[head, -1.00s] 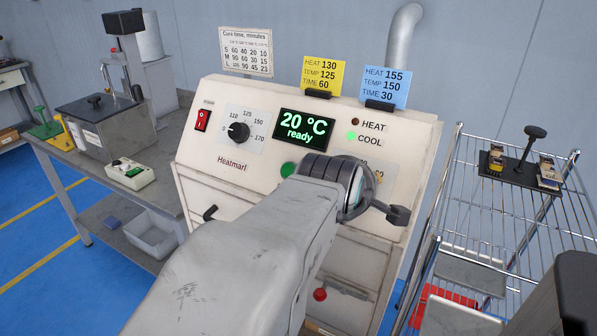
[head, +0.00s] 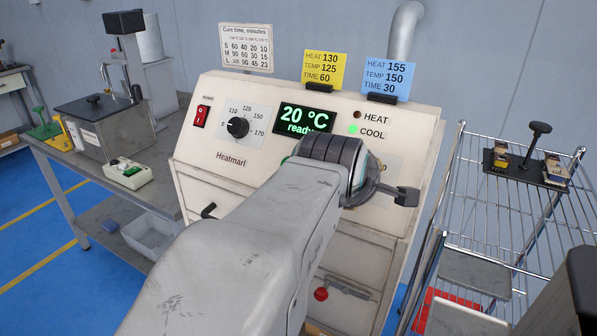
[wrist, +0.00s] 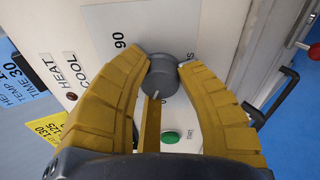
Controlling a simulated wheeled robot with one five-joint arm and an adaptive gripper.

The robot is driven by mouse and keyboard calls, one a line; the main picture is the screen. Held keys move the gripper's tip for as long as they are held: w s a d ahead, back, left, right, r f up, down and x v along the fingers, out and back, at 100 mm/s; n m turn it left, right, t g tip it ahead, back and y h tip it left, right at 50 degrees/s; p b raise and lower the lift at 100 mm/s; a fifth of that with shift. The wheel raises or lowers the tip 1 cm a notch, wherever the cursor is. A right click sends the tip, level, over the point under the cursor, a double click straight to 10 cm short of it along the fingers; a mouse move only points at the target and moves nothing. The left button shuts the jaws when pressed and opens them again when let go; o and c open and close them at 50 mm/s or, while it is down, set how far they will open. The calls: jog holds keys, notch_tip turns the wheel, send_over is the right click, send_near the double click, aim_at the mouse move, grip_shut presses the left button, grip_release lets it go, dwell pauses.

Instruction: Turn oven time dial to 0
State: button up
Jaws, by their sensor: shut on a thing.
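The oven (head: 250,190) is a cream cabinet with a sloping panel. Its display (head: 307,117) reads 20 °C, with "ready" partly covered by my arm. The time dial (wrist: 163,76) is a grey round knob in the wrist view, with a pale mark near its edge. My gripper (wrist: 163,66) is shut on the dial, one yellow finger at each side. In the head view my arm hides the dial and the fingertips. The black temperature dial (head: 238,127) stands to the left of the display.
A green button (wrist: 172,137) is close to the fingers in the wrist view. A red switch (head: 201,116) is at the panel's left. Yellow (head: 324,68) and blue (head: 387,77) cards stand on top. A wire rack (head: 500,225) is on the right and a bench (head: 160,170) on the left.

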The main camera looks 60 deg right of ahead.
jog(key=shift+f, duration=0.1)
jog(key=o, duration=1.2)
jog(key=v, duration=1.2)
